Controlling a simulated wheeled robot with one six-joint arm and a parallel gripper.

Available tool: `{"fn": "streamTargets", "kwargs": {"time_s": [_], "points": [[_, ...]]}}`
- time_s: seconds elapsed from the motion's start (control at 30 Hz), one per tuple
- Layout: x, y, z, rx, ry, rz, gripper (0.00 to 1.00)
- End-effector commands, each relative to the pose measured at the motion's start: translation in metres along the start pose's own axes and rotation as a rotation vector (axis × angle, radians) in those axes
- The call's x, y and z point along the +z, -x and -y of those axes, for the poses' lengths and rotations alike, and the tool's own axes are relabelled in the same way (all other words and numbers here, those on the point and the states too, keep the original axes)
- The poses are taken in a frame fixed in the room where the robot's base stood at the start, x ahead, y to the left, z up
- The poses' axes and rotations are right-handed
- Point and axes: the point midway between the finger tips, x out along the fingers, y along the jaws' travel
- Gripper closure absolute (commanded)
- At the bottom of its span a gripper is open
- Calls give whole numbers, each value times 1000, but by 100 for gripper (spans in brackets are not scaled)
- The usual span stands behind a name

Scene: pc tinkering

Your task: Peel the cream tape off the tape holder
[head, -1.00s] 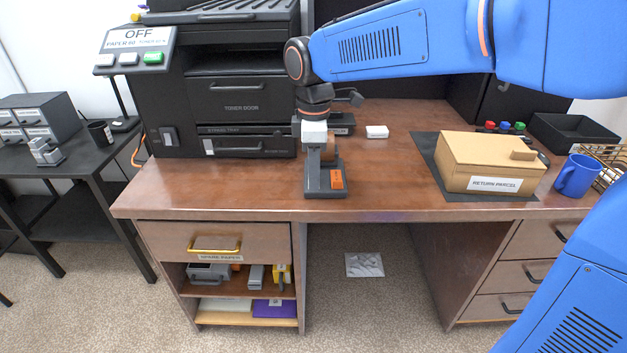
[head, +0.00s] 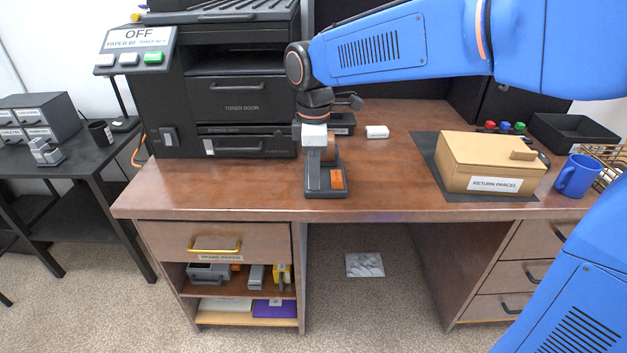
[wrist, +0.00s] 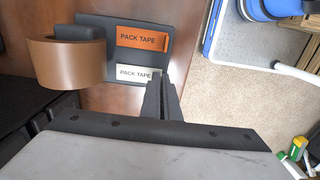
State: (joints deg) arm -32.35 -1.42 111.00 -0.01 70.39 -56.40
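The tape holder (head: 325,185) stands near the desk's front edge, with a brown tape roll (wrist: 62,64) on it. In the wrist view its dark base (wrist: 123,54) carries an orange strip (wrist: 143,38) and a cream tape strip (wrist: 135,73), both marked PACK TAPE. My gripper (wrist: 158,78) is at the right end of the cream tape. Its fingers are close together and look shut on that end. The cream tape still lies against the base. In the head view my wrist (head: 314,133) hides the fingertips and the cream tape.
A black printer (head: 240,90) stands behind left of the holder. A return parcel box (head: 490,160) sits on a dark mat to the right, near a blue mug (head: 577,175). A small white block (head: 377,131) lies behind. The desk (head: 390,190) between holder and box is clear.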

Motion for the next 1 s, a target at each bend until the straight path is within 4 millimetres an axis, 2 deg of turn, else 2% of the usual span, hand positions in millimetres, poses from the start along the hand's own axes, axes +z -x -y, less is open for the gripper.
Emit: {"fn": "streamTargets", "kwargs": {"time_s": [1.0], "points": [[0,11,3,1,0,0,100]]}}
